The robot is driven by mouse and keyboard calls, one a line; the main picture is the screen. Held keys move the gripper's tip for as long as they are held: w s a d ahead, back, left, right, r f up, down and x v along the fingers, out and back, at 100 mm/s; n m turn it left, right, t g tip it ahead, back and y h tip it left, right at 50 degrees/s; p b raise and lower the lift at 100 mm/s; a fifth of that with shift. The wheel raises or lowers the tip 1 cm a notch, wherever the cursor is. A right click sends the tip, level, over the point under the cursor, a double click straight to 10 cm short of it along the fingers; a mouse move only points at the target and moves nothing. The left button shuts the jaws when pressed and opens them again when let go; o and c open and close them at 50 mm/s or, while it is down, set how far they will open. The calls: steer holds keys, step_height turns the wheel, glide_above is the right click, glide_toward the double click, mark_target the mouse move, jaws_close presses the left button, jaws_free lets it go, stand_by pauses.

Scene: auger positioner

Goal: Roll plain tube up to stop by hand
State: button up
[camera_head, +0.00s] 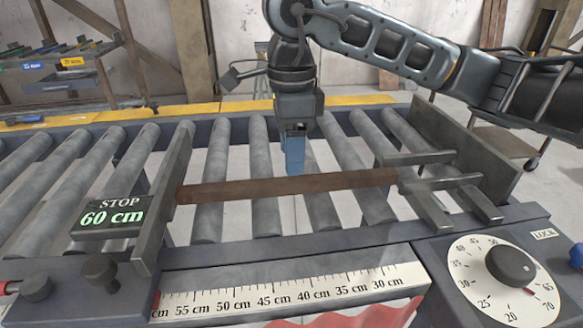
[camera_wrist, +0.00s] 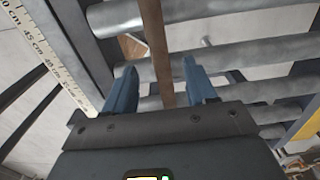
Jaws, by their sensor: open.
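The plain brown tube (camera_head: 290,187) lies across the rollers, and its left end meets or nearly meets the upright stop plate (camera_head: 165,200); I cannot tell if they touch. The stop's display (camera_head: 110,217) reads "STOP 60 cm". The tube's right end is at the grey forked pusher (camera_head: 425,182). My gripper (camera_head: 294,172) points down over the tube near its middle, blue fingers open. In the wrist view the tube (camera_wrist: 157,50) runs between the two spread fingertips of my gripper (camera_wrist: 160,72), without visible contact. The tube's near part is hidden behind the gripper body there.
A scale (camera_head: 290,290) runs along the front edge of the roller bed. A dial (camera_head: 510,266) marked in numbers sits at the right, beside a LOCK label (camera_head: 544,234). Knobs (camera_head: 100,268) stand at the front left. A yellow-topped rail (camera_head: 150,112) runs behind the rollers.

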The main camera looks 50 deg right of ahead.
steer(key=shift+r, duration=1.3)
steer(key=shift+r, duration=0.1)
